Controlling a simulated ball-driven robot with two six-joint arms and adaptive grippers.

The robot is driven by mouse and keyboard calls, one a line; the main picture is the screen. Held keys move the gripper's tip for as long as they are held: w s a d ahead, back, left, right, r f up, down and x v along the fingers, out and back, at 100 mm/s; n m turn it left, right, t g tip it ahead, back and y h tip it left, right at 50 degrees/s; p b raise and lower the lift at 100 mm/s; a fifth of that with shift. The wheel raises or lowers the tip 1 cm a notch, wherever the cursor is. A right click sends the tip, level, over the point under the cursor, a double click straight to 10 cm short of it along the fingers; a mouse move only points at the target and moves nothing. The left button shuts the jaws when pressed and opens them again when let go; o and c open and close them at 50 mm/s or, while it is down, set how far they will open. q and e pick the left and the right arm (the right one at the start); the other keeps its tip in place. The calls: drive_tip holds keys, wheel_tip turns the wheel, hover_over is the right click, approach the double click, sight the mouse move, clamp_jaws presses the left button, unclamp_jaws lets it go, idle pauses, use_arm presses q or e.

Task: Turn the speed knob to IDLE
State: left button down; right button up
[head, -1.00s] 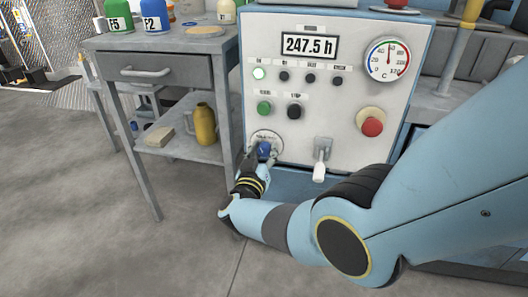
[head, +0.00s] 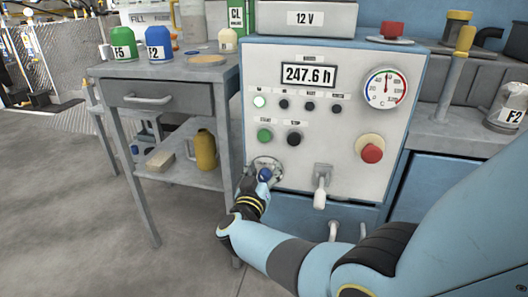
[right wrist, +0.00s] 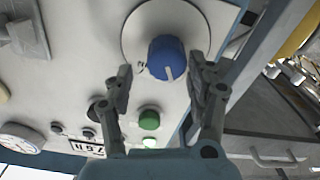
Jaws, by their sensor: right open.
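The blue speed knob (head: 265,175) sits on a round plate (head: 262,163) at the lower left of the white control panel (head: 345,140). In the right wrist view the knob (right wrist: 167,58) shows a white pointer line near its lower edge. The plate's lettering is too small to read. My right gripper (head: 258,183) is at the knob in the head view. In the right wrist view its open fingers (right wrist: 160,78) stand apart on either side, just short of the knob, with no clear contact. My left gripper is not in view.
A white-handled lever (head: 320,192) is right of the knob, and a red button (head: 372,153) is farther right. Green (head: 265,136) and black (head: 294,139) buttons are above. A grey side table (head: 175,90) with a yellow bottle (head: 205,150) stands left.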

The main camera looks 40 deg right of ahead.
sight(264, 173)
wheel_tip(264, 173, up, 7)
drive_tip(key=shift+r, duration=0.2)
idle(0.6)
